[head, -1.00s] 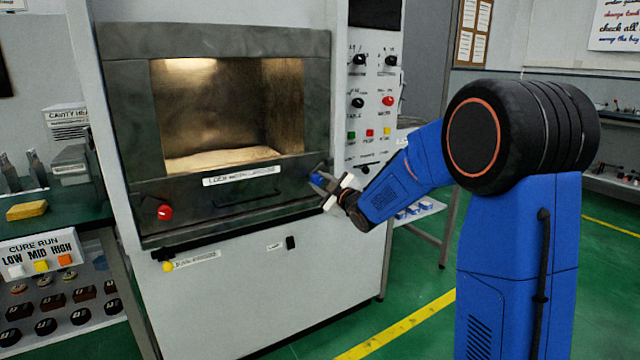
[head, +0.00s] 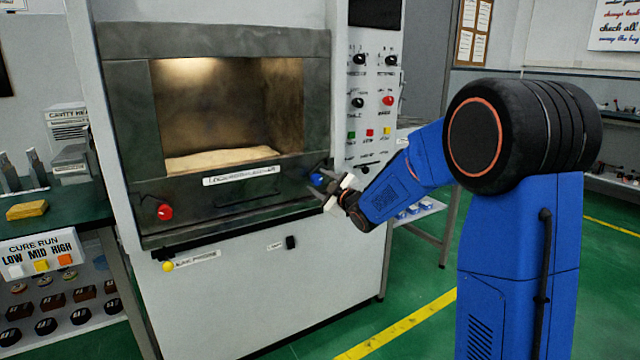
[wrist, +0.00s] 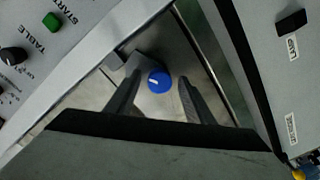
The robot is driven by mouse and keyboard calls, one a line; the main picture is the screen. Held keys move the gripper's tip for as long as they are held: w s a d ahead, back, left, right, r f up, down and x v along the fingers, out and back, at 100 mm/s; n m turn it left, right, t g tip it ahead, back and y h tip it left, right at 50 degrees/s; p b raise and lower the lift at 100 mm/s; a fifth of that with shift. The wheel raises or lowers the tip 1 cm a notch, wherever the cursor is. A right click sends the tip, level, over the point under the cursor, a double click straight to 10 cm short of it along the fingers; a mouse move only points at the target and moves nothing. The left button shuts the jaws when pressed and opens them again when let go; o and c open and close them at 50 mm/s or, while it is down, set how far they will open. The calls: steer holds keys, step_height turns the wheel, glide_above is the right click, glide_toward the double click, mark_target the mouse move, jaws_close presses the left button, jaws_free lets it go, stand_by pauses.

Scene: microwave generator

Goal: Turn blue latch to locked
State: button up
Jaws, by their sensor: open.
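The blue latch (head: 317,179) is a round blue knob at the right end of the microwave's dark front panel. In the wrist view the blue latch (wrist: 159,81) shows a white pointer line and sits on a pale plate. My gripper (head: 322,190) is open at the latch, coming in from the right. In the wrist view the fingers of my gripper (wrist: 158,92) stand one on each side of the knob, with gaps visible between. I cannot tell how far they reach along it.
A red knob (head: 165,212) is at the left end of the same panel. A control panel with several knobs and buttons (head: 370,110) rises above my gripper. A yellow knob (head: 167,266) and a black switch (head: 291,242) are on the lower cabinet.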

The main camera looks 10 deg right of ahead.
steer(key=v, duration=1.7)
steer(key=shift+s, duration=0.15)
steer(key=s+f+m+g+h, duration=0.2)
steer(key=s+f+m+g, duration=0.1)
steer(key=s, duration=1)
steer(key=s+f+m+g+h, duration=0.1)
steer(key=s+f+m+g, duration=0.2)
steer(key=s, duration=1)
steer(key=s+d+f+m+g+h, duration=0.1)
steer(key=s+f+m+g, duration=0.3)
steer(key=s, duration=0.9)
steer(key=m+g+h, duration=0.1)
steer(key=m+g, duration=0.1)
steer(key=shift+m+h, duration=0.3)
steer(key=shift+m, duration=0.1)
steer(key=shift+d, duration=0.15)
